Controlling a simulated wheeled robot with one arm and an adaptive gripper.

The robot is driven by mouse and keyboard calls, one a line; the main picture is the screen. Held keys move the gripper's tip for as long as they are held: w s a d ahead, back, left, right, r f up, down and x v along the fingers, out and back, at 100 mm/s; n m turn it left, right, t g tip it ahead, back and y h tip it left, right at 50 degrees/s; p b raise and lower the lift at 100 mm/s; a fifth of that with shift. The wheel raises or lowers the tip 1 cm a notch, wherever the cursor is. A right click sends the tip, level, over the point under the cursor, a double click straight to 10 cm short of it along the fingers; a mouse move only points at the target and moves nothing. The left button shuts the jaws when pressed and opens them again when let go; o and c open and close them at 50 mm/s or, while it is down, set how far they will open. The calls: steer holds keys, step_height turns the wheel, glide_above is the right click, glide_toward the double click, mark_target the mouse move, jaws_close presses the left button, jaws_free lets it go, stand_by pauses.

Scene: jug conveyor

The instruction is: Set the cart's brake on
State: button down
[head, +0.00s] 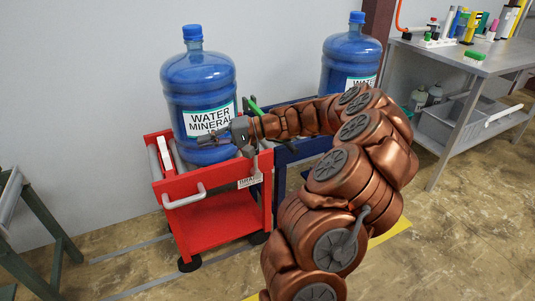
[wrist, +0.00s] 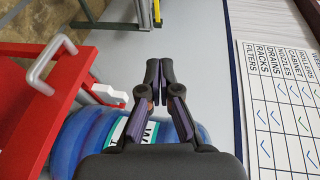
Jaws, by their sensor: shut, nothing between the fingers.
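The red cart (head: 209,222) stands by the wall with a blue water jug (head: 198,85) on its top. A white label (head: 249,181) on its right front edge seems to read "BRAKE", partly hidden by my arm. A white bar with a red part (head: 164,154) stands at the cart's left side; I cannot tell if it is the brake lever. A similar white and red piece (wrist: 108,93) shows in the wrist view beside the jug. My gripper (head: 203,138) is shut and empty in front of the jug's label. Its fingertips meet in the wrist view (wrist: 156,68).
A grey handle (head: 184,197) juts from the cart's front. A blue cart (head: 291,153) with a second jug (head: 348,62) stands to the right, partly behind my arm. A green bar (head: 254,105) shows behind my wrist. A grey workbench (head: 480,63) is at right.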

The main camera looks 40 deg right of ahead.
steer(key=s+d+f+m+t+h+b, duration=0.1)
steer(key=s+d+f+m+t+h, duration=0.1)
steer(key=d+f, duration=0.3)
steer(key=s+d+f+m+t+h+b, duration=0.2)
steer(key=d+f, duration=0.3)
steer(key=d, duration=0.8)
steer(key=s+d+f+m+t+h+b, duration=0.2)
steer(key=s+d+f+m+t+h, duration=0.1)
steer(key=d, duration=0.7)
step_height(320, 180, down, 2)
steer(key=shift+d+f+m+t+h, duration=0.1)
steer(key=shift+f+m+t+h, duration=0.15)
steer(key=shift+m+h, duration=0.25)
steer(key=shift+r, duration=0.1)
steer(key=shift+w, duration=0.1)
steer(key=x, duration=0.9)
steer(key=shift+w+b, duration=0.4)
steer(key=shift+b, duration=0.05)
steer(key=shift+w+a, duration=0.1)
steer(key=shift+a, duration=0.2)
